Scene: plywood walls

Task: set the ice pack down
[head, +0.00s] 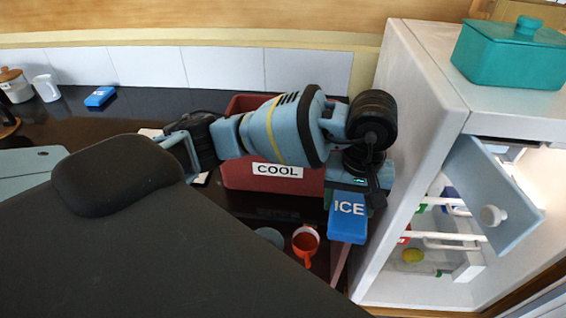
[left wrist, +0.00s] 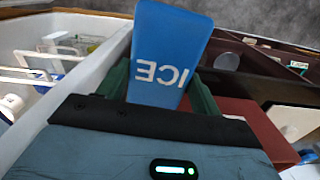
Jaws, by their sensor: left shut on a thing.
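The ice pack (head: 347,222) is a flat blue block with white ICE lettering. My left gripper (head: 350,195) is shut on it and holds it in front of the red COOL bin's right end, beside the white fridge. In the left wrist view the ice pack (left wrist: 168,50) sticks out from between the green fingers, its lettering upside down. The red bin (head: 240,178) stands on the dark counter, partly hidden behind my left arm. Whether the pack touches anything below is unclear. My right gripper is not in view.
The white fridge (head: 414,110) stands at right, its small blue door (head: 490,190) open over lit racks. A teal pot (head: 510,52) sits on top. An orange-red mug (head: 305,243) is left of the pack. A blue item (head: 100,96) and white mug (head: 46,87) stand far left.

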